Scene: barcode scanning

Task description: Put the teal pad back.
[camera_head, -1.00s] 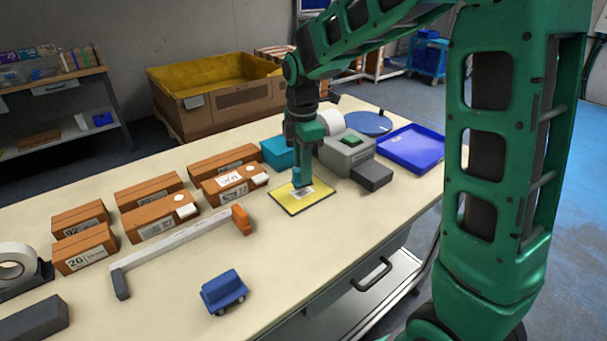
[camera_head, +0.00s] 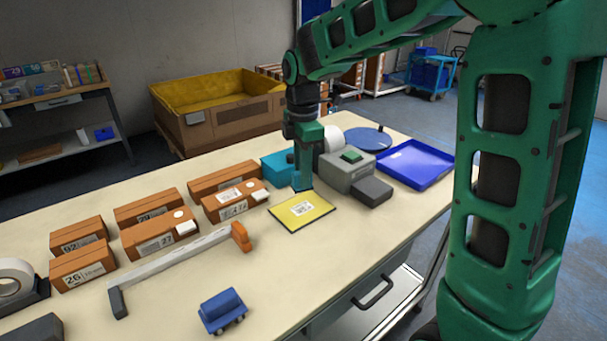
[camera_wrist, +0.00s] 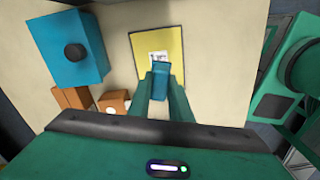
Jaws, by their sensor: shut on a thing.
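My gripper (camera_head: 302,183) points down above the far edge of a yellow board (camera_head: 289,219) with a white barcode label. In the wrist view my gripper (camera_wrist: 161,82) is shut on a small teal pad (camera_wrist: 161,70), which sits between the fingertips close to the label. The yellow board also shows there (camera_wrist: 178,45). The pad appears raised over the board, but I cannot tell the exact gap. A teal box (camera_head: 276,160) stands just behind my gripper; the wrist view shows it (camera_wrist: 55,50) with a dark round spot on its face.
Brown labelled boxes (camera_head: 149,239) stand in two rows at left. A grey machine with a green top (camera_head: 345,172) and a blue tray (camera_head: 414,165) are at right.

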